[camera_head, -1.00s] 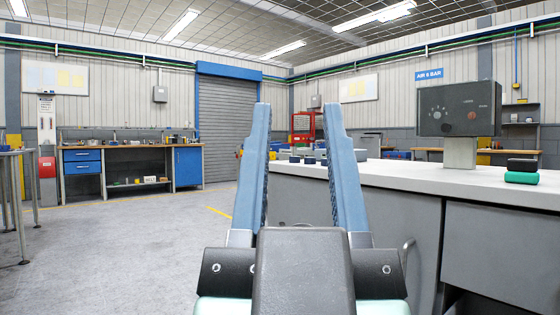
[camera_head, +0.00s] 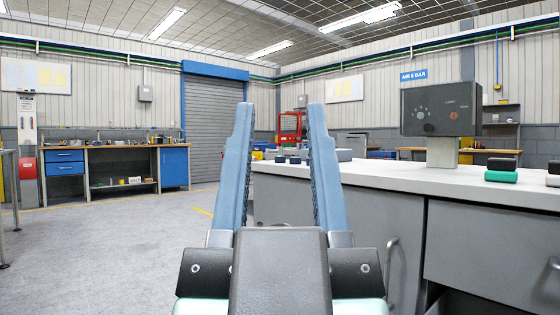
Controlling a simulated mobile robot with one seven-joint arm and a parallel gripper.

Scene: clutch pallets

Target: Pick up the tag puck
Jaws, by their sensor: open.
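My gripper (camera_head: 279,108) is open and empty, its two blue fingers pointing up and forward in the middle of the head view. Beyond it, a white-topped bench (camera_head: 375,175) with grey drawers fills the right side. Small dark blue round pieces (camera_head: 293,160) sit on the far left end of the bench top, seen partly between and beside the fingers. They are too small to tell whether one is the tag puck. No piece touches the gripper.
A grey control box (camera_head: 441,110) stands on the bench. Green and black blocks (camera_head: 501,171) lie to its right. A wooden workbench (camera_head: 122,147) with blue drawers stands at the back left. The grey floor (camera_head: 130,230) at left is mostly clear.

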